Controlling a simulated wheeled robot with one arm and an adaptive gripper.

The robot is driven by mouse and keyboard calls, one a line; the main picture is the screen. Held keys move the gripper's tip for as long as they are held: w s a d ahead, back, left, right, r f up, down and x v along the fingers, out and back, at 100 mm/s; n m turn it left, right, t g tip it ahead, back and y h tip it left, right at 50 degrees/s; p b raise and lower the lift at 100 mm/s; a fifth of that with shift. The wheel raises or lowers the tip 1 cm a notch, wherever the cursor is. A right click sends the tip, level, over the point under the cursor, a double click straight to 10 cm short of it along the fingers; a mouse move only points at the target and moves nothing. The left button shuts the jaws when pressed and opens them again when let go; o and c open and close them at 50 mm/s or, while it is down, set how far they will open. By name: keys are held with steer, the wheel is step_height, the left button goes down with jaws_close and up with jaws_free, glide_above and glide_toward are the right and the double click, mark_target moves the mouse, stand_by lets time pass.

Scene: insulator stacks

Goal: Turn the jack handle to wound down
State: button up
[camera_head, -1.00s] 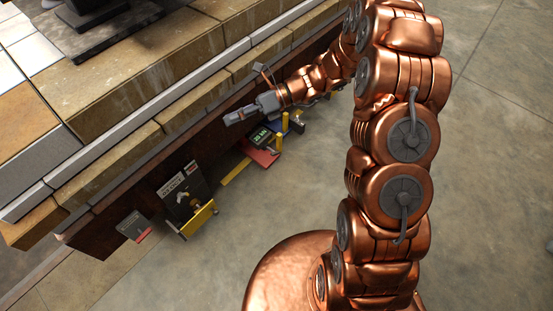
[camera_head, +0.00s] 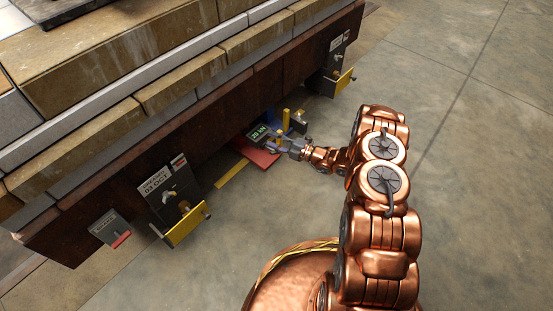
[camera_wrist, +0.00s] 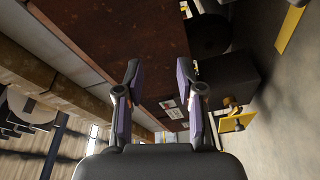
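A low device that looks like the jack stands on the floor under the stack's edge in the head view. It has a red base (camera_head: 262,158), a display reading about 20 kN (camera_head: 258,133), a blue part (camera_head: 269,117) and upright yellow posts (camera_head: 286,120). I cannot tell which part is the handle. My gripper (camera_head: 282,143) is beside the device on its near right side, partly covering it. In the wrist view my gripper (camera_wrist: 165,88) has its two fingers apart with nothing between them; the jack cannot be made out clearly there.
The stone-topped stack with a brown side (camera_head: 130,185) runs diagonally above. A yellow bracket with a brass knob (camera_head: 187,225) hangs near a dated sign (camera_head: 158,187); another yellow bracket (camera_head: 344,79) is farther right. A yellow strip (camera_head: 231,173) lies on the floor. Concrete floor at right is clear.

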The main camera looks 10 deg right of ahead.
mark_target(277, 153)
steer(key=d+f+m+t+h+b, duration=0.2)
steer(key=d+f+m, duration=0.1)
steer(key=f, duration=0.4)
steer(key=d+f+m+t+h+b, duration=0.15)
steer(key=d+f+m, duration=0.25)
steer(key=f, duration=0.4)
steer(key=shift+g, duration=0.25)
steer(key=shift+a+b+x, duration=0.25)
steer(key=shift+b+x, duration=1.45)
steer(key=shift+x, duration=2)
steer(key=shift+s, duration=0.25)
jaws_close()
